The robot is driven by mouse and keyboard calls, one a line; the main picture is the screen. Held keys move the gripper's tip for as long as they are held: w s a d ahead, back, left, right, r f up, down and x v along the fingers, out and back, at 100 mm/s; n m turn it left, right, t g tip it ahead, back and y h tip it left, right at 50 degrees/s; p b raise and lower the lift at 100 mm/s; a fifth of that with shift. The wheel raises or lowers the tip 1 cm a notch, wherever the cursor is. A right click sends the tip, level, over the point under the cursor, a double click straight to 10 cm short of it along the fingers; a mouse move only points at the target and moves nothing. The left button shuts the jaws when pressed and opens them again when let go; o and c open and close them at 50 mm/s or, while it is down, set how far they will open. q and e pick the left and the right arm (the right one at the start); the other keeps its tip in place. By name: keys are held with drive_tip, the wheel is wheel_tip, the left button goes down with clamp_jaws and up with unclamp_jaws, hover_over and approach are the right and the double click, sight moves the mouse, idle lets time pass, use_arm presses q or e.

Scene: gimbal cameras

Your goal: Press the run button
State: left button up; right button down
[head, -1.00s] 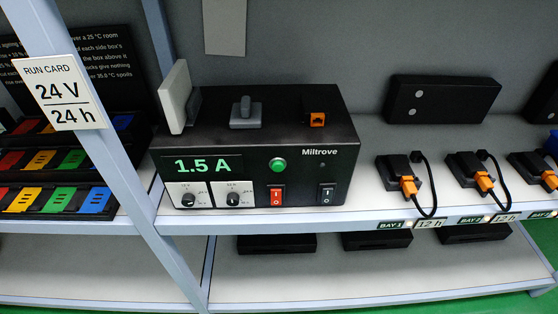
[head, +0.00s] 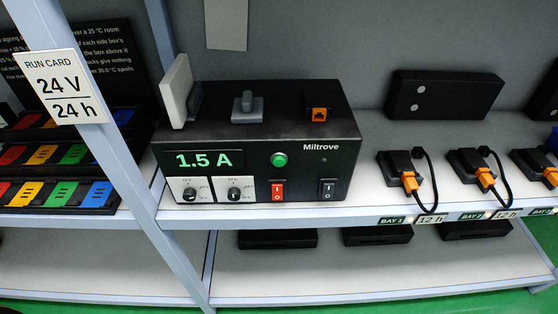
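The black Miltrove power unit (head: 258,120) stands on the upper shelf, its front facing me. A round green button (head: 279,160) sits on its front, probably the run button; I see no label on it. The green display (head: 204,160) reads 1.5 A. Below it are two white dial plates with a left knob (head: 190,195) and a right knob (head: 234,195). A red rocker switch (head: 277,191) and a black rocker switch (head: 327,190) are at the bottom. Neither gripper is in view.
A shelf post (head: 110,150) rises left of the unit. A white plate (head: 177,92), a grey lever (head: 247,106) and an orange socket (head: 319,114) are on its top. Black devices with orange plugs (head: 410,181) stand right, on bays labelled 12 h. Coloured blocks (head: 64,195) are at left.

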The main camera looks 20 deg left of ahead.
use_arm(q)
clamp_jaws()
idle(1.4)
